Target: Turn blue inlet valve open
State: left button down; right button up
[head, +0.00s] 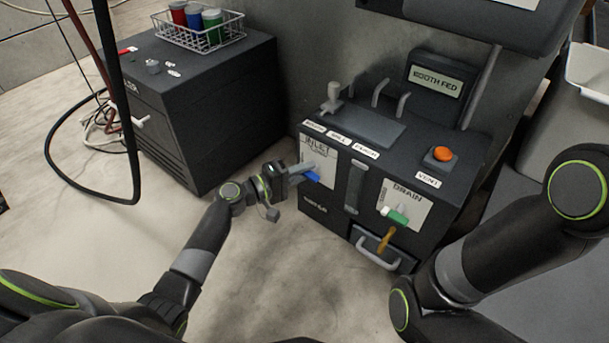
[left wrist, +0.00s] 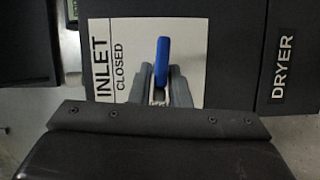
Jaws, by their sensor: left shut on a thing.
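The blue inlet valve handle (head: 313,176) is on the white INLET plate (head: 325,158) on the front of the dark booth unit. In the left wrist view the plate (left wrist: 190,32) reads INLET and CLOSED, and the blue handle (left wrist: 163,52) points straight up the picture, between the fingers. My left gripper (head: 304,172) is at the plate, with its fingers (left wrist: 161,80) shut on the handle. The handle's inner part is hidden by the fingers. My right arm shows at the lower right of the head view; its gripper is out of view.
The DRAIN plate with a green handle (head: 397,216) is to the right, above a drawer with a grey pull (head: 378,257). An orange button (head: 443,154) is on top. A dark cabinet (head: 215,105) carries a wire basket (head: 200,42). The floor in front is clear.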

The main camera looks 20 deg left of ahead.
pick_arm(q)
jog(key=shift+f+n+b, duration=0.1)
jog(key=shift+n+b, duration=0.2)
jog(key=shift+n, duration=0.3)
jog(key=c, duration=1.5)
grip_release()
jog(key=p+v, duration=0.1)
jog(key=v, duration=0.4)
jog(key=p+v, duration=0.2)
jog(key=v, duration=0.4)
jog(key=p+v, duration=0.1)
jog(key=v, duration=0.5)
jog(key=shift+s+a+f, duration=0.15)
jog(key=shift+a+f, duration=0.1)
jog(key=shift+f, duration=0.15)
